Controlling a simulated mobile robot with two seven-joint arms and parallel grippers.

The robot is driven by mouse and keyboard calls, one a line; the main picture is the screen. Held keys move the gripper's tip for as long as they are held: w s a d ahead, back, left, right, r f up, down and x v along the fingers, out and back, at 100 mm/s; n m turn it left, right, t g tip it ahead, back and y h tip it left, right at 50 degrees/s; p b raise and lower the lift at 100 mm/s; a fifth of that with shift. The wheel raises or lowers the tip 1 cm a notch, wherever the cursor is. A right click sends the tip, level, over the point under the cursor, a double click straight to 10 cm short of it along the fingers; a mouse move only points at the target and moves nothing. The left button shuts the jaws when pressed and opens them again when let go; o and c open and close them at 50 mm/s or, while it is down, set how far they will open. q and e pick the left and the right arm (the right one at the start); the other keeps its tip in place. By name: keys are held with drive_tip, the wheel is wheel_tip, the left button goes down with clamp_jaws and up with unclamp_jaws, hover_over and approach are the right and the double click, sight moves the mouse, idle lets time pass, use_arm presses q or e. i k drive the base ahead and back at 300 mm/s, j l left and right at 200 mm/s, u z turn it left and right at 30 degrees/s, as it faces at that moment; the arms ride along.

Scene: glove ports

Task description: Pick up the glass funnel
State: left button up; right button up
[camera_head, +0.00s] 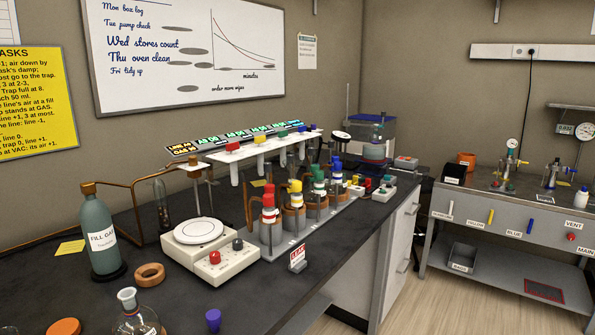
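I cannot make out a glass funnel for certain in the head view. The nearest clear glass piece is a vessel with a narrow neck (137,318) at the bottom edge, on the dark bench; its lower part is cut off by the frame. Small glass pieces on the steel bench at the right, one near a round gauge (512,143) and one beside a white bottle (550,176), are too small to tell. Neither of my grippers shows.
The dark bench (340,232) carries a FILL GAS bottle (101,235), a brown ring (150,275), a white balance-like unit (199,231), a rack of capped bottles (268,235), a LEAK sign (297,258) and a purple piece (213,320). Open floor (450,300) lies right.

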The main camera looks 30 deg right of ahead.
sight(292, 166)
drive_tip(key=i+l, duration=0.15)
drive_tip(key=l, duration=0.65)
drive_tip(key=i+l+u, duration=0.15)
drive_tip(key=l, duration=1.45)
drive_tip(key=i+l+u, duration=0.15)
drive_tip(key=l, duration=0.65)
